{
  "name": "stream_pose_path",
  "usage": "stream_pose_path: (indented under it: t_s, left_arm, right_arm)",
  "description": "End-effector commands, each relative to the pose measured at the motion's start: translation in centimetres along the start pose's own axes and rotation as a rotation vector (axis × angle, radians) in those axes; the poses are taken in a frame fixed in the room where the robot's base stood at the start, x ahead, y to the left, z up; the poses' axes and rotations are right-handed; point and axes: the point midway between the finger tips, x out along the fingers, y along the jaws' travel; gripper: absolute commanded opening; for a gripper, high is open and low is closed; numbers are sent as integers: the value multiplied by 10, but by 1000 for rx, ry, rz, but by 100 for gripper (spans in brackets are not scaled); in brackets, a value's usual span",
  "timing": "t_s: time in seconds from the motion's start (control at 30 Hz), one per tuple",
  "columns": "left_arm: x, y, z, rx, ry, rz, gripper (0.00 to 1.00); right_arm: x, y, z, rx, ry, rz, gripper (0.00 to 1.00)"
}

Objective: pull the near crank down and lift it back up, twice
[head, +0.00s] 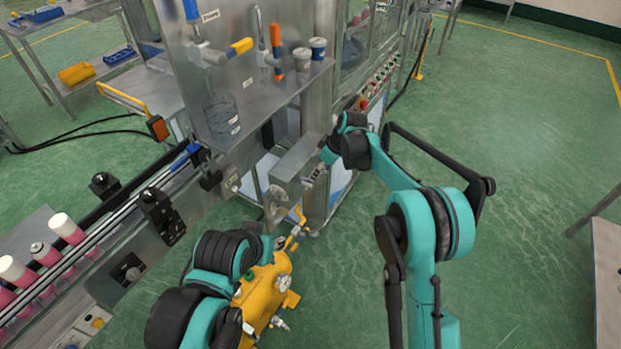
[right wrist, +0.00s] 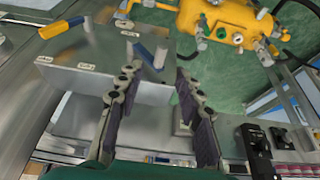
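A grey metal box (head: 290,175) sticks out from the machine. A crank with a yellow handle (head: 299,218) shows below it. I cannot tell for certain which is the near crank. My right gripper (head: 316,172) is at the box's right side, small and partly hidden. In the right wrist view its fingers (right wrist: 155,105) are apart, with nothing between them. My left arm reaches in from below; its fingers cannot be made out.
A yellow compressor (head: 265,290) stands on the floor below the box. A conveyor with pink and white cans (head: 68,228) runs at the left. A steel shelf (head: 270,95) with levers and two cups is above. The green floor at right is open.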

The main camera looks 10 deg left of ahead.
Motion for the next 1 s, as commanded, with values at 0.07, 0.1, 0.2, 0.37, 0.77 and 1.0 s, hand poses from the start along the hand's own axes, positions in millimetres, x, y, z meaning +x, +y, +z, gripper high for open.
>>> stream_pose_path:
  t_s: [0.07, 0.1, 0.2, 0.37, 0.77, 1.0]
  left_arm:
    - [1, 0, 1, 0, 0, 0, 37]
    - [2, 0, 2, 0, 0, 0, 37]
    - [6, 0, 5, 0, 0, 0, 37]
    - [12, 0, 9, 0, 0, 0, 37]
    - [17, 0, 12, 0, 0, 0, 37]
    - [16, 0, 12, 0, 0, 0, 37]
  right_arm:
    - [10, 0, -2, -9, 0, -5, 37]
    - [15, 0, -2, -11, 0, -6, 37]
    - [31, 0, -1, -11, 0, -6, 37]
    - [58, 0, -1, -9, 1, -5, 37]
    - [82, 0, -2, -7, 1, -4, 37]
    - [81, 0, -2, -7, 1, -4, 8]
